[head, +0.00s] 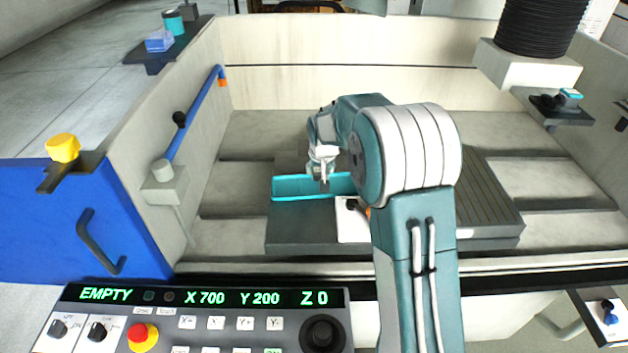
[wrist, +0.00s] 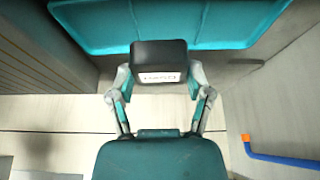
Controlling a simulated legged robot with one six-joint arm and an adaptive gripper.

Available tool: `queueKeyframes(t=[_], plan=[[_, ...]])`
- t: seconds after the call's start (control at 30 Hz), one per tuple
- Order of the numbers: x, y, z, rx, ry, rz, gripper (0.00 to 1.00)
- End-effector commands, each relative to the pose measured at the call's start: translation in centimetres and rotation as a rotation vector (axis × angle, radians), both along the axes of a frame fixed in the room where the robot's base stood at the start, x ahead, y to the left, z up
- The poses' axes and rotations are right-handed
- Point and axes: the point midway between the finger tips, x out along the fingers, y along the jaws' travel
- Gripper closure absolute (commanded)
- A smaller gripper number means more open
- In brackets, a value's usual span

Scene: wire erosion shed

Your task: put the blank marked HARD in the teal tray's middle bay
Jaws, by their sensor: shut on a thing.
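My gripper (head: 321,172) is shut on a dark, block-shaped blank (wrist: 160,54), gripped between its two fingers in the wrist view. The blank has a white label whose lettering appears upside down and is too small to read surely. The teal tray (head: 292,188) lies on the dark work table inside the machine. In the head view my gripper is over the tray's right half. In the wrist view the tray (wrist: 92,38) spans the top, and the blank overlaps its near edge. I cannot tell the height between blank and tray. My arm hides the tray's right end.
A white plate (head: 349,228) with a dark piece on it lies in front of the tray, partly behind my arm. A slatted dark plate (head: 489,196) is to the right. A blue pipe (head: 197,112) runs along the left wall. A control panel (head: 205,298) reads EMPTY.

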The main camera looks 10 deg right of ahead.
Motion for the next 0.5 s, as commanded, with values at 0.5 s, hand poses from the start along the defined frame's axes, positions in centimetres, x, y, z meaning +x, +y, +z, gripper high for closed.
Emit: queueKeyframes(t=[0.5], plan=[[2.4,1.2,-5.5,-0.001,-0.001,0.001,0.96]])
